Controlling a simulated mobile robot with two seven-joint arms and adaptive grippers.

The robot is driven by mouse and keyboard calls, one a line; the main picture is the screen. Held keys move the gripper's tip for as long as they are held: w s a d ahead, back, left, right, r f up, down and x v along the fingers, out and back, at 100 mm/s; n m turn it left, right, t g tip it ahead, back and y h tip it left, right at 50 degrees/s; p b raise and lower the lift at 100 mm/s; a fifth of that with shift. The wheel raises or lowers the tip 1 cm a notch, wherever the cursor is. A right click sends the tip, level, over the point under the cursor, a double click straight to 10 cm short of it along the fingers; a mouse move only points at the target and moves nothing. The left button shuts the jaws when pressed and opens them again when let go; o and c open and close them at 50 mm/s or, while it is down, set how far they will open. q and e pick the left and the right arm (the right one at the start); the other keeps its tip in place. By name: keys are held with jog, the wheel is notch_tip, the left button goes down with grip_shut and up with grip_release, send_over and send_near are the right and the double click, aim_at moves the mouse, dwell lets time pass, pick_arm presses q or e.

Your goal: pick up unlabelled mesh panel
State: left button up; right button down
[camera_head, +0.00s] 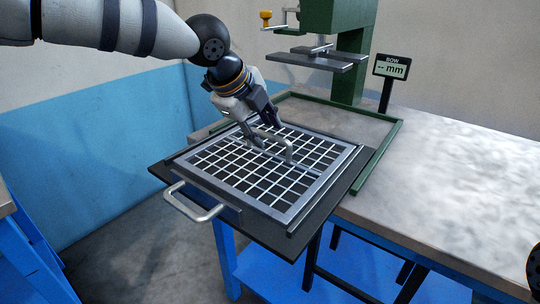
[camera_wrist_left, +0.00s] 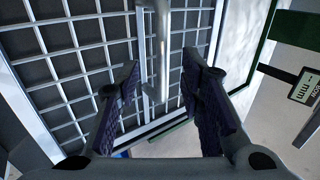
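The mesh panel (camera_head: 315,193), a grey metal frame with a light square grid, lies flat on a dark board (camera_head: 275,238) at the table's near left corner. I see no label on it. A raised bar handle (camera_head: 285,143) stands on the panel. My left gripper (camera_head: 264,133) reaches down over this handle. In the left wrist view, its two dark finger pads (camera_wrist_left: 160,75) are spread apart. The handle (camera_wrist_left: 163,40) runs between them with gaps on both sides. The panel's grid (camera_wrist_left: 75,45) fills the left of that view. My right gripper is not in view.
A silver pull handle (camera_head: 195,208) sticks out at the board's front left. A green press (camera_head: 345,45) stands behind, with a green frame (camera_head: 385,150) on the table. The tabletop (camera_head: 450,180) at right is clear.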

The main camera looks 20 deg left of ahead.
aim_at(269, 135)
pick_arm(q)
jog(key=x, duration=0.4)
jog(key=shift+w+a, duration=0.1)
jog(key=shift+r, duration=0.15)
grip_shut()
jog(key=shift+r, duration=0.1)
